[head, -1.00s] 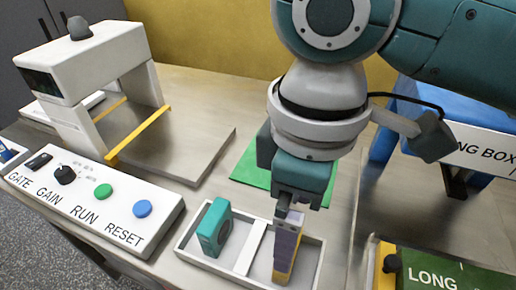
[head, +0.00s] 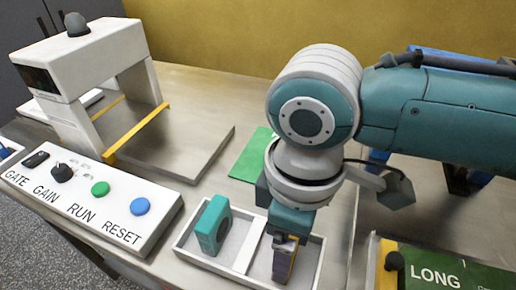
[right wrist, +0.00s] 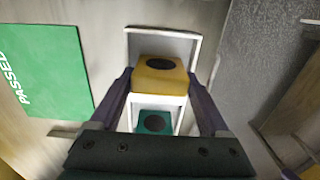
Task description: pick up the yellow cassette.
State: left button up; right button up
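The yellow cassette stands upright in the right compartment of a white two-part tray (head: 241,262). In the right wrist view the yellow cassette (right wrist: 160,77) lies between my two fingertips, its top with a dark oval facing the camera. My right gripper (head: 284,258) points down over that compartment, its fingers on either side of the cassette. The fingertips look very close to its sides; I cannot tell whether they touch it. In the head view a finger hides most of the cassette. A teal cassette (head: 213,226) stands in the left compartment. My left gripper is not in view.
A control panel (head: 90,205) with a knob and buttons lies left of the tray. A white arch (head: 95,70) stands behind it. A green PASSED mat (right wrist: 45,70) lies behind the tray. A green LONG panel (head: 440,275) is at the front right.

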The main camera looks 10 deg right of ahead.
jog(key=c, duration=0.9)
jog(key=shift+o, duration=0.2)
jog(key=shift+r, duration=0.15)
